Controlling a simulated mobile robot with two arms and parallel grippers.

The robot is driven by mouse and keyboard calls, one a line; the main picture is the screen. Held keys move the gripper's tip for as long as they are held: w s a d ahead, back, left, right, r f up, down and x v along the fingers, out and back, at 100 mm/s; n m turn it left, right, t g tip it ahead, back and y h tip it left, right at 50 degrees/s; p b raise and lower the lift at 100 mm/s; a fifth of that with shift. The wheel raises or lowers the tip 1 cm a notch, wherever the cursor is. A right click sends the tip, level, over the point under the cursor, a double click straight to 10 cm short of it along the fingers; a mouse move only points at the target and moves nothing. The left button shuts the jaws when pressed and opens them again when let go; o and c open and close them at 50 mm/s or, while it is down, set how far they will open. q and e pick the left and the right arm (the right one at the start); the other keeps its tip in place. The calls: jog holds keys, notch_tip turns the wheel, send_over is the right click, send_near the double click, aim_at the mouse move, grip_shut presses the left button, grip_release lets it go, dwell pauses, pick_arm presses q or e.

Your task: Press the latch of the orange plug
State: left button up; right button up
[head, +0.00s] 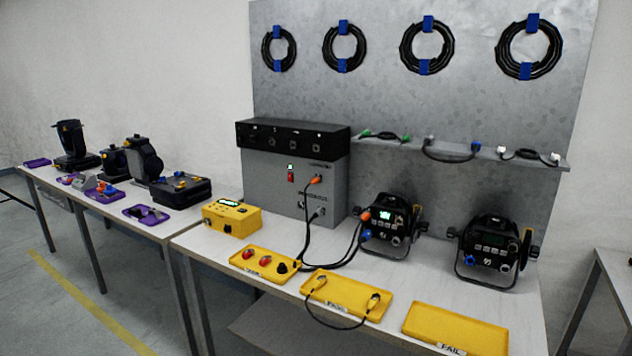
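One orange plug (315,180) sits in the front of the grey power box (262,190), with a black cable hanging from it. Another orange plug (367,215) is at the left side of the par can (392,213) with the lit display. The latches are too small to make out on either plug. Neither of my grippers is in view.
A second par can (490,250) stands to the right. Yellow trays (430,325) line the table's front edge, one holding a cable with yellow ends (320,284). A yellow tester (232,218) stands left of them. A shelf (515,157) holds short cables.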

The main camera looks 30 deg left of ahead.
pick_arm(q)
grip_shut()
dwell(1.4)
